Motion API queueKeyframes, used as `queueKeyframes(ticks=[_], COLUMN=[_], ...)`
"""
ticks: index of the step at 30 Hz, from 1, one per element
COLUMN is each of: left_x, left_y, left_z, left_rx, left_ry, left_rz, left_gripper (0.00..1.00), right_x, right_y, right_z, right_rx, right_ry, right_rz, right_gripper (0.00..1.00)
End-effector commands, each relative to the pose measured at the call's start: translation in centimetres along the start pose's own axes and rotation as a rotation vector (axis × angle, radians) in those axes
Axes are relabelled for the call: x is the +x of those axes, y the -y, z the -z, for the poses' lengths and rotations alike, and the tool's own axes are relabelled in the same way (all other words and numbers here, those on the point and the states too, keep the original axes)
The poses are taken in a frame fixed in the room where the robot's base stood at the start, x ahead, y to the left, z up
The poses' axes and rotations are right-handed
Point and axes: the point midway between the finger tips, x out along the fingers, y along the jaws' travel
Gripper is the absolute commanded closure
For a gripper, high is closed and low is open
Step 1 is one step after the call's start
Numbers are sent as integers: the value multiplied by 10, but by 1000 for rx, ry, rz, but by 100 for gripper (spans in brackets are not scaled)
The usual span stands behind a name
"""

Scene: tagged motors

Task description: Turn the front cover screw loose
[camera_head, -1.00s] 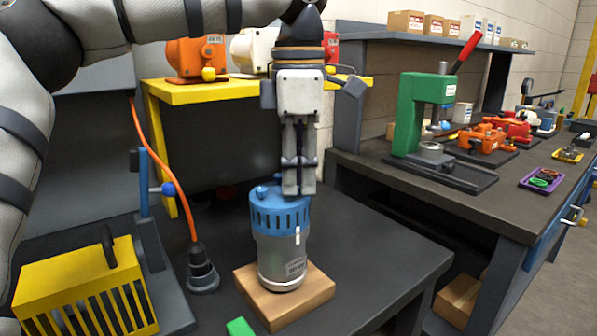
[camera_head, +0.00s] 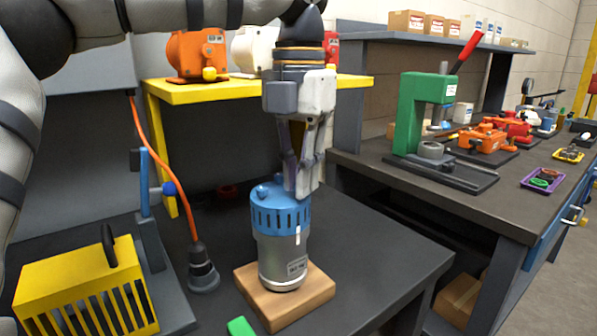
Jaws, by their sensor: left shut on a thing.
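The motor (camera_head: 282,245) stands upright on a square wooden block (camera_head: 318,289) on the dark bench. It has a silver body and a blue slotted cover (camera_head: 280,214). My left gripper (camera_head: 298,192) points straight down with its fingertips at the top of the blue cover, on its right side. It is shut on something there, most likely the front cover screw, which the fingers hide. A small blue knob shows on the cover's top left of the fingers. My right gripper is not in view.
A yellow slotted box (camera_head: 85,285) and a blue clamp stand (camera_head: 146,190) are on the left. A yellow shelf (camera_head: 220,92) holds motors behind. A green press (camera_head: 422,115) stands on the right bench.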

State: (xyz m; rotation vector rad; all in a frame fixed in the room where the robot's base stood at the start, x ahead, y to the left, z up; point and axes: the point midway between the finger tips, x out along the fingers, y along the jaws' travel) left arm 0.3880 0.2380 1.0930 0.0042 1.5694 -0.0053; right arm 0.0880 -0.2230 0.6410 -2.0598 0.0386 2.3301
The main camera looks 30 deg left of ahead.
Motion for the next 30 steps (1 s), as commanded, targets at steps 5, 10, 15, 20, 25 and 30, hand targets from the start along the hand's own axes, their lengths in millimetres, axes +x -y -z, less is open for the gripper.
queueKeyframes(ticks=[5, 10, 15, 20, 25, 30], left_x=[6, 6, 6, 6, 6, 6], left_y=[0, 1, 0, 0, 0, 1], left_z=[1, 1, 0, 1, 1, 0], left_rx=[-162, -312, -439, -531, -596, -630], left_ry=[-18, -18, -17, -17, -17, -17], left_rz=[-5, -4, -5, -7, -7, -7], left_gripper=[100, 100, 100, 100, 100, 100], right_x=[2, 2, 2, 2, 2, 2], right_y=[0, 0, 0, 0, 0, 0], right_z=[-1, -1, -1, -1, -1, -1], right_rx=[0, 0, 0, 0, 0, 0], right_ry=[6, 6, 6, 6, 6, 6], right_rz=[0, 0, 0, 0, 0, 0], right_gripper=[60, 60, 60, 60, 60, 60])
